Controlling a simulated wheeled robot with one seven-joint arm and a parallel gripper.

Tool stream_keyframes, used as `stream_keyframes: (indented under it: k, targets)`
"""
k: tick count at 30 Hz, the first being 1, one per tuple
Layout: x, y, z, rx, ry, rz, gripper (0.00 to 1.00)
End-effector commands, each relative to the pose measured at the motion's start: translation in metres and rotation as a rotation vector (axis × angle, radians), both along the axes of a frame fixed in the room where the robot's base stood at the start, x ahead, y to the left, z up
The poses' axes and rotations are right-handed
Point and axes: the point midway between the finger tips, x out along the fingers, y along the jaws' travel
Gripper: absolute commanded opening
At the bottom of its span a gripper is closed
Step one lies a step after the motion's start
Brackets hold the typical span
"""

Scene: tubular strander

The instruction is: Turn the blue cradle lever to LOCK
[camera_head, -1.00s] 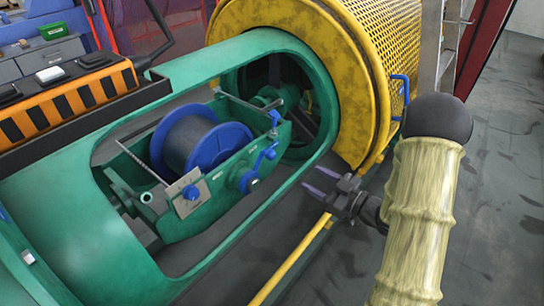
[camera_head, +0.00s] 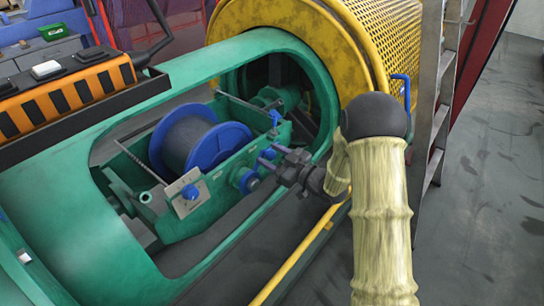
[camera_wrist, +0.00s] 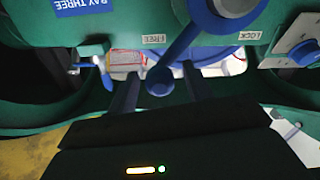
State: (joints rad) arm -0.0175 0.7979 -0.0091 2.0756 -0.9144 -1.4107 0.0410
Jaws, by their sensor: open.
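The blue cradle lever (camera_wrist: 187,47) runs in the wrist view from a round blue hub (camera_wrist: 238,6) at the top down-left to a round knob. It lies on the side of the FREE label (camera_wrist: 162,38); the LOCK label (camera_wrist: 250,35) is to the right. My gripper (camera_wrist: 161,76) is open, its two dark fingers on either side of the lever's knob end. Contact cannot be told. In the head view my gripper (camera_head: 266,158) is at the green cradle's (camera_head: 215,190) near side wall, hiding much of the lever; the blue hub (camera_head: 244,180) shows beside it.
The cradle holds a blue-flanged spool (camera_head: 205,145) inside the green tube's opening (camera_head: 225,237). A yellow mesh guard (camera_head: 375,45) is behind my arm, with a ladder (camera_head: 440,100) to the right. A yellow rail (camera_head: 305,255) runs below. A BAY THREE sign (camera_wrist: 76,6) is left of the lever.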

Motion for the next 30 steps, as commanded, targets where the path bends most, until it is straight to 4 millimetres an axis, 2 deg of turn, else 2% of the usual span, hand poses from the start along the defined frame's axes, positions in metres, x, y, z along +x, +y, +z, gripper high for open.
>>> stream_keyframes:
  k: [8, 16, 30]
  targets:
    - [0.0011, 0.0012, -0.0003, -0.001, 0.0, -0.001, 0.5]
    - [0.0017, 0.0, -0.0002, -0.001, -0.001, -0.004, 0.0]
    - [0.0037, 0.0073, 0.0004, -0.017, -0.018, 0.004, 0.0]
